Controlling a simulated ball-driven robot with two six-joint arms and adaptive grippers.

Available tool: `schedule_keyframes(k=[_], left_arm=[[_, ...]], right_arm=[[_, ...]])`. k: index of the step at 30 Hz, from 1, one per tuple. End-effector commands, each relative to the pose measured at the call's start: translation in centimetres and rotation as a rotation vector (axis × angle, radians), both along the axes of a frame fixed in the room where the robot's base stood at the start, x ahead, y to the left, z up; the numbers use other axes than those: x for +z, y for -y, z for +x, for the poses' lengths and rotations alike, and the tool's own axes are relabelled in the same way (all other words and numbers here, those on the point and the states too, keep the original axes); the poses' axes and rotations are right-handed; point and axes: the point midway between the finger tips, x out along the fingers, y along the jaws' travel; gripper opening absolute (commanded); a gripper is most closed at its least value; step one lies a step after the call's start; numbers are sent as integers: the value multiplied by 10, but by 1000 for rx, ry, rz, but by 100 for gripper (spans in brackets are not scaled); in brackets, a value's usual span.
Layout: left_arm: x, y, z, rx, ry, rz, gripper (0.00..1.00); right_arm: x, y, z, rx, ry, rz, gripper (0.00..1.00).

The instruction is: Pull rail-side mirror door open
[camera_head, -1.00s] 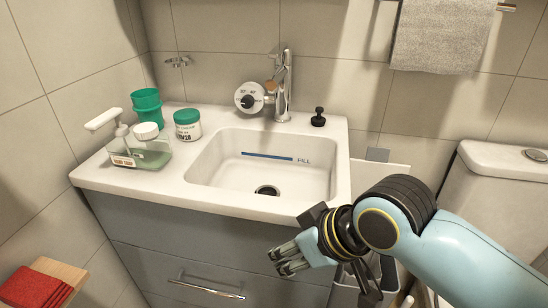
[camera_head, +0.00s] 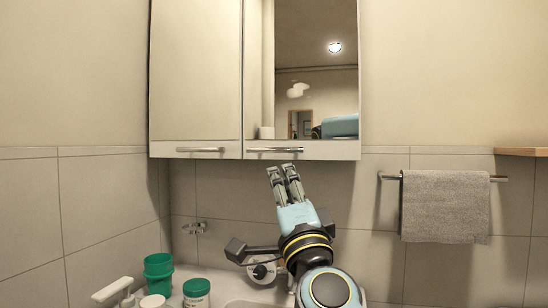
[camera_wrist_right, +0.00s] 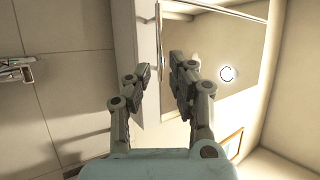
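The mirror cabinet hangs on the wall at the top of the head view, with two doors side by side. The rail-side mirror door (camera_head: 316,70) is the right one, nearer the towel rail, and it looks closed. Its bar handle (camera_head: 273,150) runs along its bottom edge. My right gripper (camera_head: 281,170) points up just below this handle. In the right wrist view, its two fingers (camera_wrist_right: 160,78) stand apart with nothing held between them, and the thin handle (camera_wrist_right: 161,35) shows beyond them. Whether a finger touches it I cannot tell. My left gripper is not in view.
The left mirror door (camera_head: 196,70) has its own handle (camera_head: 200,150) alongside. A towel (camera_head: 445,206) hangs on a rail at right, and a wooden shelf (camera_head: 521,152) juts in above it. A green cup (camera_head: 158,272), jar (camera_head: 196,293) and soap pump (camera_head: 115,291) stand below left.

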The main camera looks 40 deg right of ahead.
Motion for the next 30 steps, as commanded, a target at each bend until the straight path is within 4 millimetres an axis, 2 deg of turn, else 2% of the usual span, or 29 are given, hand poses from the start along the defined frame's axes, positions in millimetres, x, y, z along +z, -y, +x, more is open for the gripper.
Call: schedule_keyframes(k=[5,10,18,30], left_arm=[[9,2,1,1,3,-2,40],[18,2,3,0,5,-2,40],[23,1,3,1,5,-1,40],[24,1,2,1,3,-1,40]], right_arm=[[15,11,16,-11,10,16,21],[34,22,44,-10,10,14,21],[52,36,77,-10,7,13,21],[56,39,84,-9,6,14,21]])
